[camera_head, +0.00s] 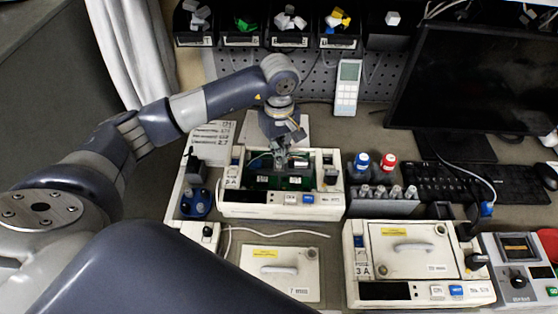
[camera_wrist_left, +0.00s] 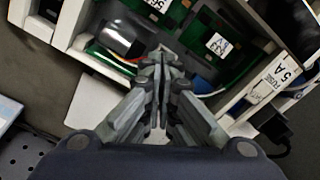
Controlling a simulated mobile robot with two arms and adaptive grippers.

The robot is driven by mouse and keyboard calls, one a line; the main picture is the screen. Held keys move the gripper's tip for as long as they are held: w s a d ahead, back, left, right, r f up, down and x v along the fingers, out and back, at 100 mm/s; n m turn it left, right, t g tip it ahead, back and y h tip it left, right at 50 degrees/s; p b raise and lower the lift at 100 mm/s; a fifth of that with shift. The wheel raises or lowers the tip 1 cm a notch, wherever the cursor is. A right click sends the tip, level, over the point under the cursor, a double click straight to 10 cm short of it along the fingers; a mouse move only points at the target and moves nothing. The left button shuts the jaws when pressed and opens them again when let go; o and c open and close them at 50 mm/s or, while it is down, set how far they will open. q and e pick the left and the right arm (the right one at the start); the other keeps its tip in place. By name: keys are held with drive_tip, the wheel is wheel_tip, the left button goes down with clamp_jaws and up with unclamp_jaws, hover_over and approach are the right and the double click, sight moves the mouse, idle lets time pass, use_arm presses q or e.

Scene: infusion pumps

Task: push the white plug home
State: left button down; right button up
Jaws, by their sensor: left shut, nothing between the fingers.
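The open pump (camera_head: 270,211) stands on the bench with its cover off, showing green circuit boards (camera_head: 263,183). My left gripper (camera_head: 282,166) points down into this pump. Its fingers are shut and empty, with the tips over the boards. A blue and white piece (camera_wrist_left: 204,88) shows just right of the fingers. I cannot make out the white plug for certain; the fingers may hide it. My right gripper is not in view.
A removed cover (camera_head: 281,272) lies in front of the open pump. A closed pump (camera_head: 415,262) stands at the right. A rack of vials (camera_head: 385,192) is close to the open pump's right side.

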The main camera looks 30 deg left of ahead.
use_arm(q)
wheel_tip(320, 180, up, 6)
drive_tip(key=shift+f+p, duration=0.1)
drive_tip(key=shift+p, duration=1.05)
